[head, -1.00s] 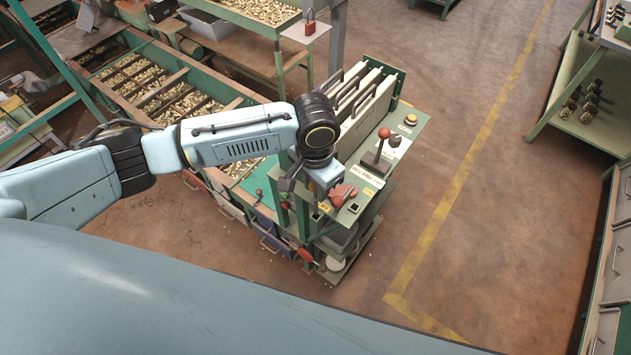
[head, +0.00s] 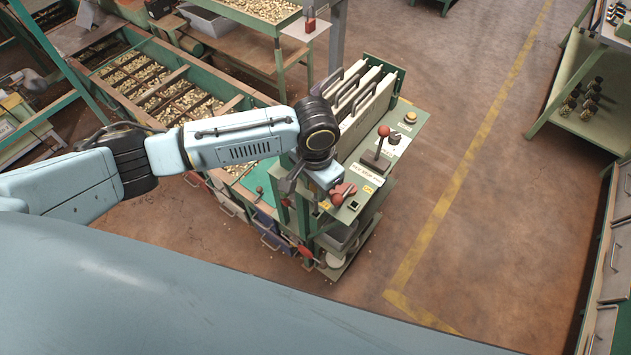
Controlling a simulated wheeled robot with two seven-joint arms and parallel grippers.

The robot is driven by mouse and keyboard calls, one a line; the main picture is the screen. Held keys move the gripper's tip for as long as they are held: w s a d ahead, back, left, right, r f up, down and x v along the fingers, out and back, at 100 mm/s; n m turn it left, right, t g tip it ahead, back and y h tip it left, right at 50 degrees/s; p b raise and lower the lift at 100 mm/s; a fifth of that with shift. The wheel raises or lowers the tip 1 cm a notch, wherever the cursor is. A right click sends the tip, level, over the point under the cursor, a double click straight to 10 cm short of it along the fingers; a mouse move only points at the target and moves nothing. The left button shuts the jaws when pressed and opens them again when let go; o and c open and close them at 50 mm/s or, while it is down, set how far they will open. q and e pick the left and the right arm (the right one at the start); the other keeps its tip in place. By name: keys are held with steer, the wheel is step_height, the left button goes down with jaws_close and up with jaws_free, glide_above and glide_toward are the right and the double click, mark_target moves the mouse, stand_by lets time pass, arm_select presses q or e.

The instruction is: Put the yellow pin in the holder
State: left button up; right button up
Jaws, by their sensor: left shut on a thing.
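My left gripper (head: 318,182) is at the near left end of the green control panel (head: 408,128), just left of a red handle (head: 342,194). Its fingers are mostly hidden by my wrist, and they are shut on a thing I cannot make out. I cannot pick out the yellow pin or its holder for sure. A small yellow tag (head: 325,205) lies on the panel near the gripper, and another (head: 369,189) is to the right of the red handle. My right gripper is not in view.
A red-knobbed lever (head: 380,148) and a yellow button (head: 410,117) stand on the panel. Upright handled plates (head: 368,105) stand behind my wrist. Compartments of brass nuts (head: 150,85) are at the left. The floor to the right (head: 480,200) is clear.

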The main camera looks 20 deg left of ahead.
mark_target(316, 203)
arm_select(q)
steer(key=shift+f, duration=0.2)
stand_by(0.5)
steer(key=shift+f+b, duration=1.5)
steer(key=shift+f, duration=2.15)
steer(key=o, duration=1.1)
step_height(316, 203, up, 13)
steer(key=shift+r+p, duration=0.2)
steer(key=shift+p, duration=0.3)
